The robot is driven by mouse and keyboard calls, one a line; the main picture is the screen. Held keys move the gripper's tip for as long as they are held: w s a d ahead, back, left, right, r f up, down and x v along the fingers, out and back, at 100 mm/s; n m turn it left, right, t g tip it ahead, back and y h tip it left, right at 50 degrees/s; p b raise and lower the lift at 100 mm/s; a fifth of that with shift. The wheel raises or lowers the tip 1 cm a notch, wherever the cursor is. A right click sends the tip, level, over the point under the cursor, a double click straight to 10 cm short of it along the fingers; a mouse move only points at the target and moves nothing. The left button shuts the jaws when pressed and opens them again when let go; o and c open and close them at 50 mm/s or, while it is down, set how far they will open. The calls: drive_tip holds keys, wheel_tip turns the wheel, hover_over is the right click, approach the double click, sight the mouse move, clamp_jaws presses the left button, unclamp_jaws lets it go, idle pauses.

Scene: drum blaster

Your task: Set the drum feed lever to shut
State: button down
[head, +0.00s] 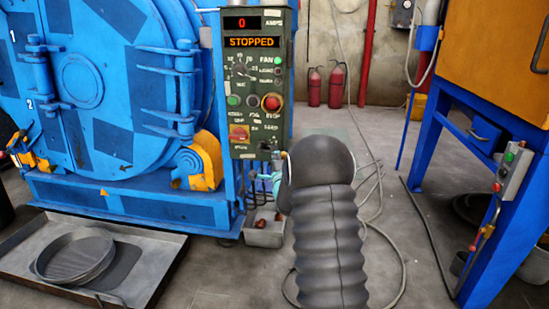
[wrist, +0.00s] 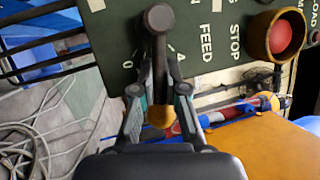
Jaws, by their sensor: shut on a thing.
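In the head view the same panel (head: 243,100) stands upright with a display reading STOPPED. There my dark arm hides most of the gripper at the panel's lower right corner. I cannot read the lever's exact setting.
A red button (wrist: 287,34) in a brass ring sits near the lever. The blue drum machine (head: 110,90) stands left of the panel, with a metal tray (head: 160,275) in front. A grey bin (head: 265,235) is below the panel. Cables cross the floor; a blue-legged orange cabinet (head: 500,60) stands right.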

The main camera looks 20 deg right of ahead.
sight(270, 161)
drive_tip(key=shift+w+a+f+m+h, duration=0.2)
drive_tip(key=shift+f+m+h, duration=0.25)
drive_tip(key=shift+m+h, duration=0.75)
drive_tip(key=shift+w+a+f+m+h, duration=0.1)
drive_tip(key=shift+a+f+m+h, duration=0.3)
drive_tip(key=shift+m, duration=1.55)
drive_tip(key=shift+w+a+f+m+h, duration=0.15)
drive_tip(key=shift+f+m+h, duration=0.6)
drive_tip(key=shift+m, duration=0.8)
drive_tip(key=shift+d+r, duration=0.1)
drive_tip(key=shift+r, duration=0.05)
drive_tip(key=c, duration=1.2)
unclamp_jaws()
drive_tip(key=shift+s, duration=0.1)
drive_tip(key=v, duration=1.1)
drive_tip(key=shift+s+a+f, duration=0.2)
drive_tip(key=shift+a+f, duration=0.05)
drive_tip(key=shift+f, duration=0.15)
